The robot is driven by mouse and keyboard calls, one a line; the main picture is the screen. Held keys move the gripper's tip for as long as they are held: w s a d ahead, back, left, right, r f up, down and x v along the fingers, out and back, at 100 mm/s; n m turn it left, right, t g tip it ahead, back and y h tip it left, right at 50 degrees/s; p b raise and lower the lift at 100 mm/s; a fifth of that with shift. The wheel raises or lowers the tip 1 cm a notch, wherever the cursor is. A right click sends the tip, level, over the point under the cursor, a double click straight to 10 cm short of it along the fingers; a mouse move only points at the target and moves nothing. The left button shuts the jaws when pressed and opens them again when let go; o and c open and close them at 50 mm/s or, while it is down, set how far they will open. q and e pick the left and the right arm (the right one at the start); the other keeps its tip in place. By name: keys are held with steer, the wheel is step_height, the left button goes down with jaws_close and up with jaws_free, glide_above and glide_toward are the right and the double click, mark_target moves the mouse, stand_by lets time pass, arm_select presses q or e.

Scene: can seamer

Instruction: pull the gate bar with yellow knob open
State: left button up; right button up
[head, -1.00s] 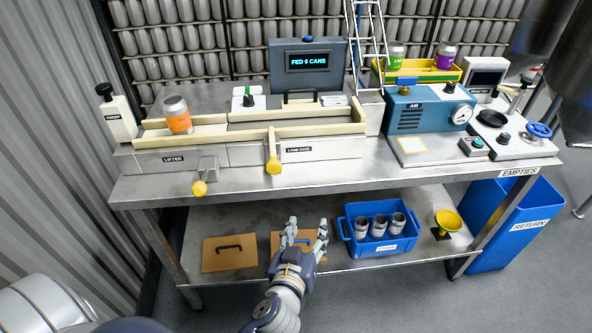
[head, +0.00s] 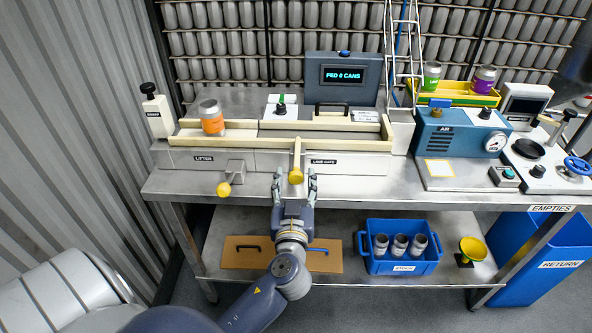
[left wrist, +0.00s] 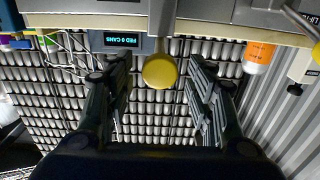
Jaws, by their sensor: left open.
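The gate bar (head: 297,154) is a cream bar across the lane by the label LANE GATE, with a yellow knob (head: 296,177) at its near end. My left gripper (head: 295,181) is open, its two fingers on either side of the knob. In the left wrist view the yellow knob (left wrist: 160,71) lies between the open fingers (left wrist: 160,95), with gaps on both sides. I see no finger touching it. A second yellow knob (head: 224,189) sits on the lifter lever to the left. My right gripper is not in view.
An orange-labelled can (head: 211,118) stands in the lane at the left. The bench front edge (head: 400,190) runs below the gate. A blue crate (head: 402,262) with cans and a yellow funnel (head: 473,250) stand on the lower shelf. A display (head: 342,75) reads FED 0 CANS.

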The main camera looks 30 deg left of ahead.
arm_select(q)
steer(key=shift+x, duration=1.05)
jaws_close()
steer(key=shift+s+d+f+b, duration=0.3)
steer(key=shift+s+d+b, duration=0.35)
steer(key=shift+s, duration=0.2)
steer(key=shift+s+d+r, duration=0.15)
steer(key=shift+s+d, duration=0.1)
steer(key=shift+s, duration=0.25)
steer(key=shift+w, duration=0.1)
